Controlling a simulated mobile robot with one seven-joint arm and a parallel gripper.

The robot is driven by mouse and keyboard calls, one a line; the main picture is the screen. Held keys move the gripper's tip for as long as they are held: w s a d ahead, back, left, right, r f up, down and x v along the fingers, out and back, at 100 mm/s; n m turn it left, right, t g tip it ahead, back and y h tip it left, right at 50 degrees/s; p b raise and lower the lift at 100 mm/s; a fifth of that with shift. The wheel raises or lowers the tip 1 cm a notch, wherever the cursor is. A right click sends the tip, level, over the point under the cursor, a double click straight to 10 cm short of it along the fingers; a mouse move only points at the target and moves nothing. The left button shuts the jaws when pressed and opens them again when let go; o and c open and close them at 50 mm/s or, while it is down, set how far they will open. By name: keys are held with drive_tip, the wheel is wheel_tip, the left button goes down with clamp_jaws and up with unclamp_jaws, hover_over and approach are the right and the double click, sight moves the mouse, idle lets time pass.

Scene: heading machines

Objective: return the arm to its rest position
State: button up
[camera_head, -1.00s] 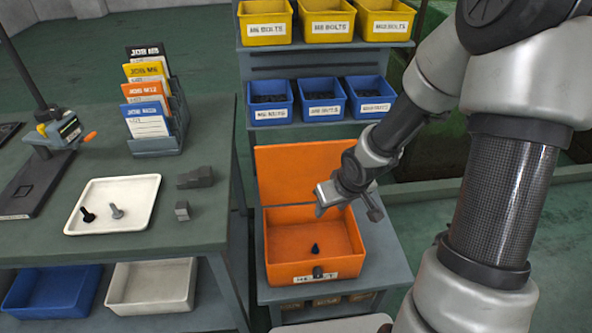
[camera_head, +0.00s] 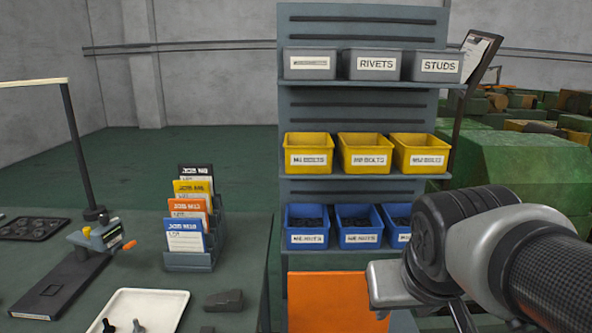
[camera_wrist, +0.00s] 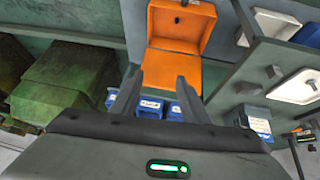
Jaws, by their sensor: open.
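My gripper (camera_wrist: 154,98) shows in the wrist view with its two fingers apart and nothing between them. The orange box (camera_wrist: 178,28) lies beyond the fingertips in that view, with its lid (camera_wrist: 170,74) open and a small dark piece inside. In the head view only the orange lid (camera_head: 338,302) shows; the box body is below the picture. My arm (camera_head: 500,250) reaches in from the lower right, its wrist end overlapping the lid's right edge. The fingertips are out of the head view.
A shelf rack (camera_head: 364,180) holds grey, yellow and blue bins behind the box. The bench (camera_head: 235,250) at left carries a card holder (camera_head: 190,260), a white tray (camera_head: 155,308) with bolts and a grey block (camera_head: 224,300). Green machinery (camera_head: 510,165) stands at right.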

drive_tip(key=s+a+y, duration=0.1)
drive_tip(key=s, duration=0.4)
wheel_tip(320, 180, up, 15)
drive_tip(key=p, duration=1.4)
drive_tip(key=shift+s+a+f+p, duration=0.2)
drive_tip(key=shift+s+a+p, duration=0.05)
drive_tip(key=shift+s+p, duration=0.15)
